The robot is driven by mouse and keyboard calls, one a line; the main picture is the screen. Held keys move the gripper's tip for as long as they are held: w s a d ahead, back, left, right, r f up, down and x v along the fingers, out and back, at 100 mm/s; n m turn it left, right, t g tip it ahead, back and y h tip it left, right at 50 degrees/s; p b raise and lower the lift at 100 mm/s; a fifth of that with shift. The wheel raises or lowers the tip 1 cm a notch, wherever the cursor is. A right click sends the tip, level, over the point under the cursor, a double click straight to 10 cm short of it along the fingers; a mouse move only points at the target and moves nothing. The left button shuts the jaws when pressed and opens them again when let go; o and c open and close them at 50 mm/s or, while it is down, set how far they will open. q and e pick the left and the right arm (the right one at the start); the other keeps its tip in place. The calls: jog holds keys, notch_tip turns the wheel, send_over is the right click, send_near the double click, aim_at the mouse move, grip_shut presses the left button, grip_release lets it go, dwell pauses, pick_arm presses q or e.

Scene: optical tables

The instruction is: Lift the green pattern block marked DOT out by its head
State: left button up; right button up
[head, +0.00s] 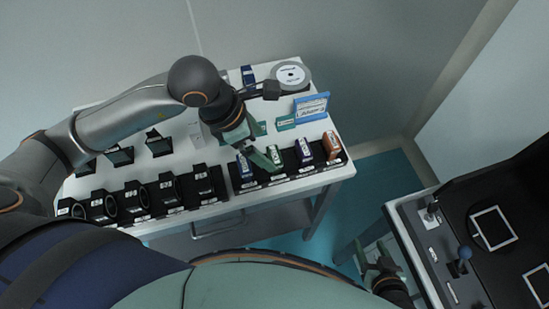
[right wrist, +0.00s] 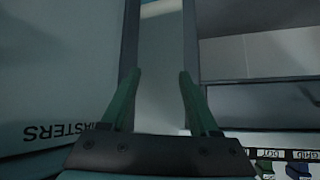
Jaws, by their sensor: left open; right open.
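The green pattern block (head: 274,155) stands in the front black rack on the white table, between a blue block (head: 243,164) and a purple block (head: 303,149). Its marking is too small to read. My left gripper (head: 262,160) is open, its green fingers pointing down right beside the green block's head. I cannot tell whether they straddle or touch it. My right gripper (head: 379,264) is open, low and away from the table; it also shows in the right wrist view (right wrist: 160,85), with nothing between its fingers.
An orange block (head: 332,145) ends the row on the right. Several black holders (head: 165,190) fill the front left. Behind stand a blue-framed sign (head: 311,106), a small green plate (head: 286,122) and a round grey disc (head: 291,75). A black-topped bench (head: 420,245) stands at right.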

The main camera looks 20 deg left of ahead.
aim_at(273, 155)
pick_arm(q)
jog(key=x, duration=0.4)
jog(key=shift+d+f, duration=0.2)
jog(key=shift+d, duration=0.15)
jog(key=c, duration=1.5)
